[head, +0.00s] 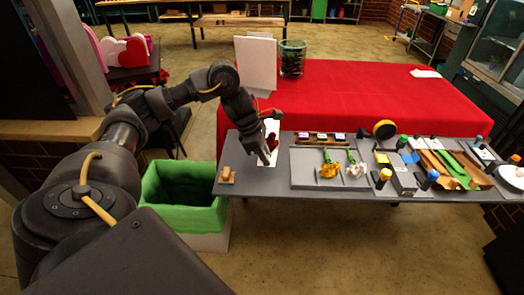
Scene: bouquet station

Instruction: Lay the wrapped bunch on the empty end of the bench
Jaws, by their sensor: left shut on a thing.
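My left gripper (264,156) is low over the left part of the grey bench (245,187), pointing down. It is shut on what looks like the wrapped bunch (272,143), a small dark red shape against white; the fingers and wrist hide part of it. I cannot tell whether the white behind belongs to the bunch or is a sheet lying on the bench, nor whether the bunch touches the bench. My right gripper is out of view.
A small wooden block (227,176) stands at the bench's left end. A grey tray (302,179) right of the gripper holds a yellow and a white flower. Tools and bottles crowd the bench's right side. A green-lined bin (160,215) stands below left. A red-covered table (350,90) is behind.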

